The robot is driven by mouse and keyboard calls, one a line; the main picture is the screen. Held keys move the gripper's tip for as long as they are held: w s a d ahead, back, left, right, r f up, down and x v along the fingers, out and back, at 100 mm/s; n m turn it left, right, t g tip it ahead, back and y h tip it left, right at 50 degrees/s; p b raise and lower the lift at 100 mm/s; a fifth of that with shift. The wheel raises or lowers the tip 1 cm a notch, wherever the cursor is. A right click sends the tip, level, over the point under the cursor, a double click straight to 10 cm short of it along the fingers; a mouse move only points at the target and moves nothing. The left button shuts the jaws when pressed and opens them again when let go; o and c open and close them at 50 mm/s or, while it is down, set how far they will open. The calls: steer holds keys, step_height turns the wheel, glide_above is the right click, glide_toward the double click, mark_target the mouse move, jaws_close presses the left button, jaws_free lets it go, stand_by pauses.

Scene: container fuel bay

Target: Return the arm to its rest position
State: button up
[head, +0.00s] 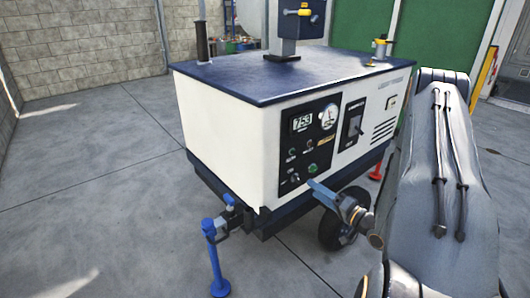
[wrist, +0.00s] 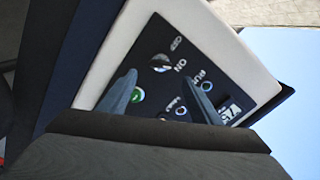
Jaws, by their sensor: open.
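My arm fills the right side of the head view, with a large grey link raised and bent. My gripper (head: 314,186) is low in front of the white generator cart (head: 235,125), its blue-grey finger near the lower edge of the dark control panel (head: 308,150). In the wrist view my gripper (wrist: 162,88) is open, its two fingers apart and nothing between them but the panel behind. The panel (wrist: 150,55) appears tilted there, with a silver knob, a green button and part of a display. Whether a fingertip touches the panel cannot be told.
The cart's dark top (head: 260,78) carries a post with a blue box (head: 302,18) and a brass fitting (head: 380,50). A blue jack stand (head: 216,260) and a wheel (head: 338,228) are below. Concrete floor (head: 90,190) is open at left.

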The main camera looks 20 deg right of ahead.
steer(key=w+a+r+n+g+h+p, duration=0.3)
steer(key=w+r+g, duration=0.1)
steer(key=w+r, duration=0.15)
steer(key=s+a+r+n+g+h+p, duration=0.2)
steer(key=s+a+r+g+h+p, duration=0.15)
steer(key=r, duration=0.35)
steer(key=s+a+r+n+g+p, duration=0.1)
steer(key=s+a+r+g, duration=0.2)
steer(key=s, duration=0.6)
steer(key=s+a+r+n+g+p, duration=0.1)
steer(key=s+a+r+g+p, duration=0.1)
steer(key=s+a+r, duration=0.4)
steer(key=s+a+r+n+g+p, duration=0.1)
steer(key=s+a+r+g, duration=0.3)
steer(key=s, duration=0.9)
steer(key=a+r+p, duration=0.1)
steer(key=a, duration=0.2)
steer(key=shift+a+r, duration=0.2)
steer(key=shift+a, duration=0.2)
steer(key=shift+g, duration=0.25)
